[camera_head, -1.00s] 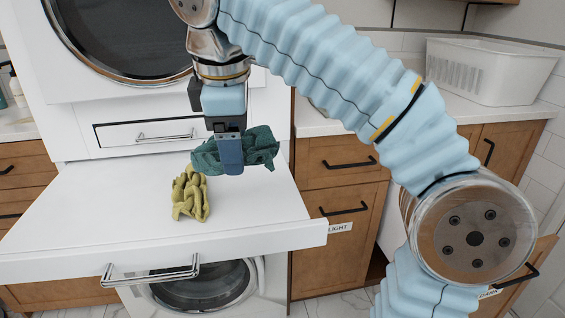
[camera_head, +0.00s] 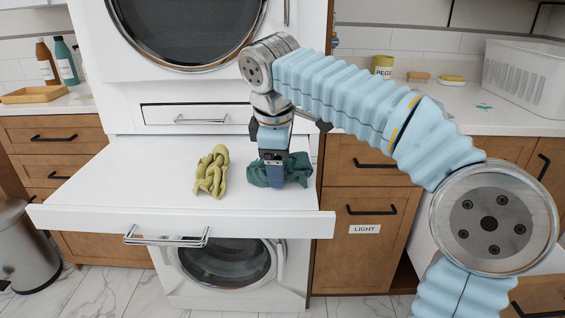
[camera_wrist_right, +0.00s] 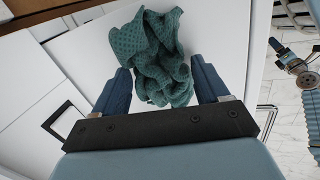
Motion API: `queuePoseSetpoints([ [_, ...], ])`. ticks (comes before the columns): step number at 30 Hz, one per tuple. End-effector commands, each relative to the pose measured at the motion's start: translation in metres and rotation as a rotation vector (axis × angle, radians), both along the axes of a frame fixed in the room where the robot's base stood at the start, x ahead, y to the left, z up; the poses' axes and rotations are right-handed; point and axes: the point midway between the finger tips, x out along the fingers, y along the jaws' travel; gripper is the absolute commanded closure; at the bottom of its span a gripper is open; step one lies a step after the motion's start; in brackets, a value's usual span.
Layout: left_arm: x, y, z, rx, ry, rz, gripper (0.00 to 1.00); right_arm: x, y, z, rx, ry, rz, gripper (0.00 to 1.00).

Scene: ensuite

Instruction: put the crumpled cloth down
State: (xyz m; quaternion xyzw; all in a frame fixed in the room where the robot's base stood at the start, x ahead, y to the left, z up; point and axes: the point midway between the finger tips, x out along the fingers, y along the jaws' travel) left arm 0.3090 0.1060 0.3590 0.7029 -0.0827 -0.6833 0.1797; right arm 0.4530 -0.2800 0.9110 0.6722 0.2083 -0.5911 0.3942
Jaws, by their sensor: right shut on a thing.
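A crumpled teal cloth (camera_head: 296,171) is at the right part of the white pull-out shelf (camera_head: 110,190). It looks low on the shelf top, but I cannot tell whether it rests its full weight there. My right gripper (camera_head: 273,178) points down from above and is shut on this cloth. In the right wrist view the teal cloth (camera_wrist_right: 155,55) bunches between the two dark blue fingers (camera_wrist_right: 162,88). A crumpled yellow-green cloth (camera_head: 211,172) lies on the shelf, left of the teal one and apart from it. My left gripper is not in view.
The shelf's left half is bare. A drawer front (camera_head: 196,117) and the upper machine's round door (camera_head: 190,25) stand behind. The lower machine (camera_head: 225,262) is below. A white basket (camera_head: 525,78) and PEGS tin (camera_head: 382,66) stand on the right counter.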

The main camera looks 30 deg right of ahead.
Motion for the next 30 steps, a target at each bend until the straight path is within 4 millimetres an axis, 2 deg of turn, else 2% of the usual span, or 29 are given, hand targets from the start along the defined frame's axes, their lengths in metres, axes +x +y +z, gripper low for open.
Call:
queuePoseSetpoints([
  [4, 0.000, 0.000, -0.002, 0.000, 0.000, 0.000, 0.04, 0.000, 0.000, -0.002, 0.001, -0.001, 0.000, 0.50],
  [5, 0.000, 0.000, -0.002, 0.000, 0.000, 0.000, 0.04, 0.000, 0.000, -0.002, 0.001, -0.001, 0.000, 0.24],
  [9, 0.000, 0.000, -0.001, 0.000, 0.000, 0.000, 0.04, 0.000, 0.000, -0.001, 0.001, -0.001, 0.000, 0.03],
  [10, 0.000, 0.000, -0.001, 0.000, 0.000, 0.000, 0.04, 0.000, 0.000, -0.001, 0.001, -0.001, 0.000, 0.00],
  [16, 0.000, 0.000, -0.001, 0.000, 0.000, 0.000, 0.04, 0.000, 0.000, -0.001, 0.001, -0.001, 0.000, 0.00],
  [20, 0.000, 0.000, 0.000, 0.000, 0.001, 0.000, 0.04, -0.001, 0.002, 0.007, 0.001, -0.003, 0.001, 0.00],
  [23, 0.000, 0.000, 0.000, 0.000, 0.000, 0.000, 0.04, -0.004, 0.005, 0.023, 0.002, -0.005, 0.002, 0.00],
  [30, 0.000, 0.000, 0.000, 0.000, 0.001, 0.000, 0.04, -0.016, 0.017, 0.077, 0.004, -0.005, 0.004, 0.00],
])
